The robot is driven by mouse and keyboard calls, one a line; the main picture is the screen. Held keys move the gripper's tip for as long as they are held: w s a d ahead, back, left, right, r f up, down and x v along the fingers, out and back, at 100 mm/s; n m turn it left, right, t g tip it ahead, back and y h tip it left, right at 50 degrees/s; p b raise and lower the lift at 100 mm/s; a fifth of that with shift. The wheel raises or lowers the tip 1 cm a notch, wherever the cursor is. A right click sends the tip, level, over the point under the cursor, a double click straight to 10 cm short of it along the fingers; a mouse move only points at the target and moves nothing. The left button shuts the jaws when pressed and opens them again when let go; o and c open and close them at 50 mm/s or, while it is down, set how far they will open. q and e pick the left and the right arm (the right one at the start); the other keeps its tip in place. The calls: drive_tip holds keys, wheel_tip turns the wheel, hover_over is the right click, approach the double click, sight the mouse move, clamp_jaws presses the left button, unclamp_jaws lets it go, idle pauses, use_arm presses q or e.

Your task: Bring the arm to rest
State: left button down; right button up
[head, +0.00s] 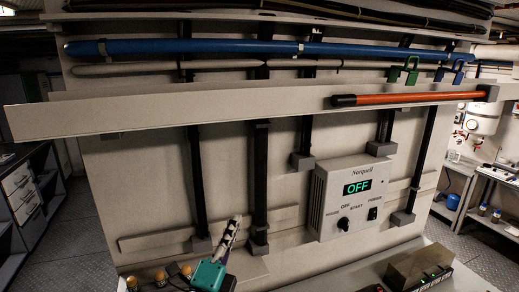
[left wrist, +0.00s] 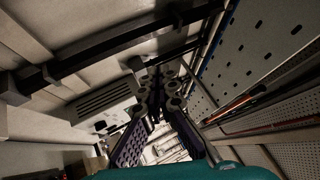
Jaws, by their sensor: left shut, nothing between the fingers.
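My left gripper (head: 232,228) is at the lower middle of the head view, with its teal wrist housing below it. Its fingers point up and slightly right, shut and empty. It is left of the grey control box (head: 335,218) and apart from it. In the left wrist view its dark linkage fingers (left wrist: 160,92) come together with nothing held between them. My right gripper is not in view.
The control box display (head: 356,187) reads OFF in green. Above run a long pale rail (head: 170,115), a blue pipe (head: 180,47) and an orange bar (head: 420,98). Brass-coloured knobs (head: 160,278) stand left of my gripper. A brownish block (head: 415,266) sits lower right.

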use_arm(q)
drive_tip(key=s+a+f+n+g+y+b, duration=0.25)
drive_tip(key=a+f+n+b, duration=0.35)
drive_tip(key=f, duration=0.6)
drive_tip(key=s+a+f+n+g+y+b, duration=0.1)
drive_tip(key=a+f+n+g+y, duration=0.3)
drive_tip(key=f+n, duration=0.5)
drive_tip(key=s+a+f+n+g+b, duration=0.1)
drive_tip(key=s+f+n+g+b, duration=0.1)
drive_tip(key=s+f, duration=0.4)
drive_tip(key=s+a+f+n+g+b, duration=0.1)
drive_tip(key=s+f+n+g+b, duration=0.2)
drive_tip(key=f, duration=1)
drive_tip(key=s+n+g, duration=0.2)
drive_tip(key=s+g, duration=0.1)
drive_tip(key=s, duration=0.1)
drive_tip(key=shift+f+n, duration=0.25)
drive_tip(key=shift+n, duration=0.05)
drive_tip(key=shift+y, duration=0.25)
